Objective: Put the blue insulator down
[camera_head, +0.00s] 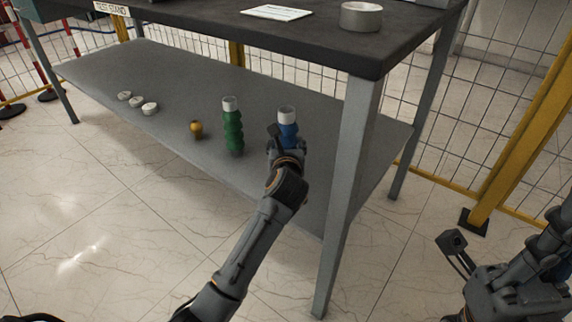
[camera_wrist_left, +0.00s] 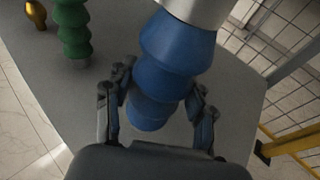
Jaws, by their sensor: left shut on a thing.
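The blue insulator (camera_head: 288,131) has a white cap and is upright at the right part of the lower grey shelf (camera_head: 180,90). My left gripper (camera_head: 287,150) is around its lower part and shut on it. In the left wrist view the blue insulator (camera_wrist_left: 170,65) stands between the two fingers (camera_wrist_left: 155,110), with its lower end at or close above the shelf; I cannot tell if it touches. My right gripper (camera_head: 455,255) is at the lower right, away from the table, with its fingers only partly visible.
A green insulator (camera_head: 233,130) with a white cap stands left of the blue one, and a small orange-brass piece (camera_head: 196,129) is further left. Several white discs (camera_head: 137,102) lie at the shelf's left. A table leg (camera_head: 350,190) stands right of my left arm. The tabletop (camera_head: 330,40) is overhead.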

